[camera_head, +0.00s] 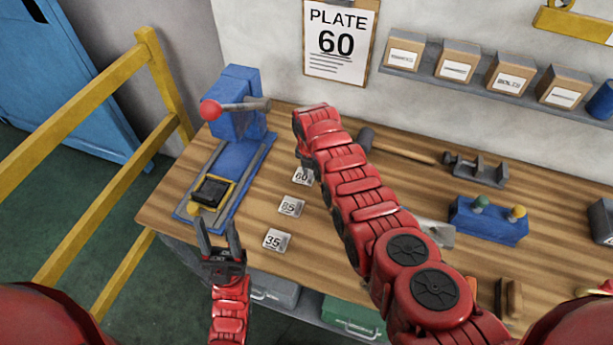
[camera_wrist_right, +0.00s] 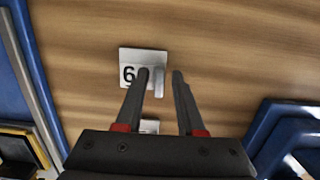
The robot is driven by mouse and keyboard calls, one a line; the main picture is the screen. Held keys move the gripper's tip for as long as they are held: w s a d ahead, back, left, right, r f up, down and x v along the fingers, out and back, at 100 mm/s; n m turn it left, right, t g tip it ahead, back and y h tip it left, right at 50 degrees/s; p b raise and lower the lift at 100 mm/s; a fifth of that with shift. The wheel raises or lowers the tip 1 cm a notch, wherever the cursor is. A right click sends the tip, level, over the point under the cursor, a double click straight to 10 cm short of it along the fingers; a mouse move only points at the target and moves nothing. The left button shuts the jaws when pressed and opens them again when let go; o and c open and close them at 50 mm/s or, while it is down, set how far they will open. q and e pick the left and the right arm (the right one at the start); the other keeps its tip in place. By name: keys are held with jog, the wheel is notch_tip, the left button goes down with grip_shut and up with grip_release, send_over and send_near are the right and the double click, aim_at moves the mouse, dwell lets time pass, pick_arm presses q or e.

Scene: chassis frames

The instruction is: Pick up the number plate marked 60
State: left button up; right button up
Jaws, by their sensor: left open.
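The number plate marked 60 (camera_head: 302,177) is a small light square lying flat on the wooden bench, partly covered by my right arm in the head view. It also shows in the right wrist view (camera_wrist_right: 130,55), with a small raised tab at its lower right. My right gripper (camera_wrist_right: 161,74) is open above it; the left finger overlaps the plate in the picture, and the tab shows between the fingers. I cannot tell the height. Plates marked 85 (camera_head: 292,206) and 35 (camera_head: 277,240) lie nearer. My left gripper (camera_head: 219,228) is open and empty at the bench's front edge.
A blue press (camera_head: 236,105) with a red-knobbed lever stands left of the plates. A mallet (camera_head: 400,149) and a blue block with knobs (camera_head: 487,220) lie to the right. A sign on the wall (camera_head: 340,40) reads PLATE 60. A yellow rail (camera_head: 160,85) borders the left.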

grip_shut()
jog(key=shift+r, duration=0.1)
